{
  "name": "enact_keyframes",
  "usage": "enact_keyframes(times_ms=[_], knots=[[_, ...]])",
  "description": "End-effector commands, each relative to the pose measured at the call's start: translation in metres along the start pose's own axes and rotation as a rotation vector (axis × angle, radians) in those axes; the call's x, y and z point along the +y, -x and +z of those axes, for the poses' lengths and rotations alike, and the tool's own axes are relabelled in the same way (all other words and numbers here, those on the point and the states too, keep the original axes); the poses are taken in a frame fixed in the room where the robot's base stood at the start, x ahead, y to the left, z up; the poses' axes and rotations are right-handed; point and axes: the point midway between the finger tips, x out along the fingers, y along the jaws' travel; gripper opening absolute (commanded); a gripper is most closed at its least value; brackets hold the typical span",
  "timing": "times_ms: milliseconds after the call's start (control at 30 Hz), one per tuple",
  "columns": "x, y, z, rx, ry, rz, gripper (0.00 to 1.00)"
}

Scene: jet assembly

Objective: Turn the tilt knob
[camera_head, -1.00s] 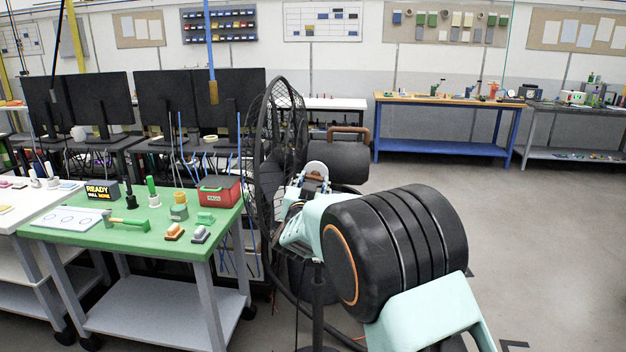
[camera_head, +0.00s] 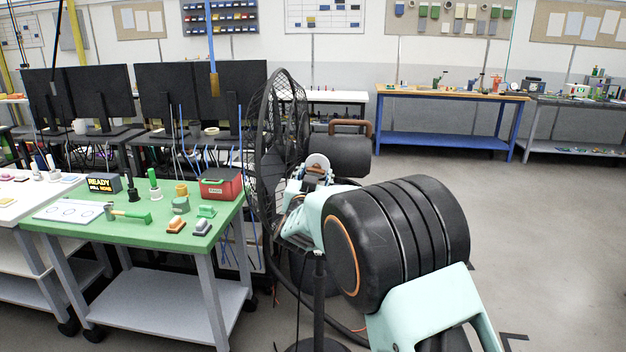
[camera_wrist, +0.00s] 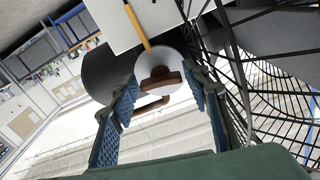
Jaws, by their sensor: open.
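The fan (camera_head: 278,135) has a black wire cage, a dark motor housing (camera_head: 343,156) and a brown bar handle (camera_head: 352,124). A round white disc (camera_head: 318,161) beside the housing appears to be the tilt knob. In the wrist view the white disc (camera_wrist: 172,62) has a brown bar (camera_wrist: 160,80) across it. My gripper (camera_wrist: 160,84) is open, with one blue-padded finger on each side of the disc. Whether either finger touches it I cannot tell. In the head view my gripper (camera_head: 310,182) is small and partly hidden by my arm.
The fan's wire cage (camera_wrist: 270,95) is close on the right in the wrist view. A green-topped table (camera_head: 150,232) with small tools and a red box (camera_head: 220,184) stands at left. Monitors (camera_head: 200,95) stand behind it. Open floor (camera_head: 540,240) lies to the right.

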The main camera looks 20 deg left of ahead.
Motion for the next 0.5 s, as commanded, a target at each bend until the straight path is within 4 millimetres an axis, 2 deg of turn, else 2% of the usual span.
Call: enact_keyframes(times_ms=[167,500], knots=[[-0.001,0.018,0.000,-0.001,0.000,-0.001,0.43],[-0.002,0.081,-0.001,0.001,0.000,-0.003,0.43]])
